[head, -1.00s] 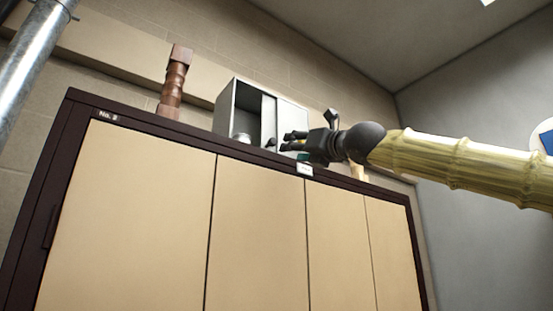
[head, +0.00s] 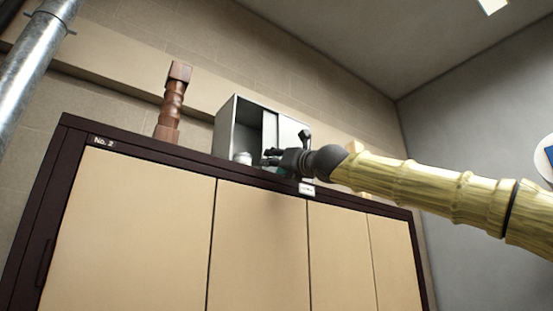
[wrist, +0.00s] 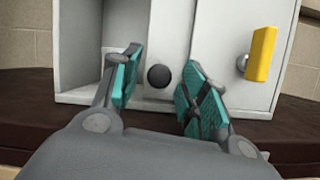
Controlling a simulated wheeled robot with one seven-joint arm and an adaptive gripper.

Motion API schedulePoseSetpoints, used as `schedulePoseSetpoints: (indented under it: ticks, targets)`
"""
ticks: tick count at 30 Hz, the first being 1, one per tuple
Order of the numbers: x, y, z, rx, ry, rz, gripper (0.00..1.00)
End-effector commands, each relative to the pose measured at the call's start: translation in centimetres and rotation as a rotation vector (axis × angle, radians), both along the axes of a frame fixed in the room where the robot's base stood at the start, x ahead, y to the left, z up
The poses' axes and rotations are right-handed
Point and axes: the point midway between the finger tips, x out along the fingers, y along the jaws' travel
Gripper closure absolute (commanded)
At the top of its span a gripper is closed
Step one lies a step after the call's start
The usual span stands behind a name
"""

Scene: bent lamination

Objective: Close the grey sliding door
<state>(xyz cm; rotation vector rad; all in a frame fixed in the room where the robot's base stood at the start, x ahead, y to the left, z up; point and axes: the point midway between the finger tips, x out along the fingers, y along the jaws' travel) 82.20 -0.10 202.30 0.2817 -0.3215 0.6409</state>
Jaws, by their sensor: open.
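A small grey-white cabinet (head: 227,128) stands on top of the large locker. Its left side is open. The grey sliding door (head: 270,127) sits near its middle and also shows in the wrist view (wrist: 172,30). A round black knob (wrist: 159,76) is on this door's lower part. My gripper (head: 269,157) is in front of the cabinet, low down. In the wrist view my gripper (wrist: 158,82) is open, with teal pads on either side of the knob. Contact with the knob cannot be told.
A white panel (wrist: 232,40) with a yellow handle (wrist: 262,55) covers the cabinet's right side. A small white jar (head: 242,157) stands in the open part. A brown carved post (head: 173,100) stands left on the locker (head: 140,215). The locker top between them is clear.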

Motion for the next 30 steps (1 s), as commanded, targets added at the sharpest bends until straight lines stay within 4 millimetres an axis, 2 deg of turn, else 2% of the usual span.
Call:
schedulePoseSetpoints:
  ticks: [8, 15, 23, 30]
  targets:
    - [0.0, 0.0, 0.1, 0.001, -0.001, 0.000, 0.56]
    - [0.0, 0.0, 0.1, 0.000, 0.000, 0.000, 1.00]
    - [-0.1, 0.3, -0.1, 0.000, 0.000, 0.000, 1.00]
    - [-1.8, 2.6, -0.3, -0.002, -0.003, 0.002, 1.00]
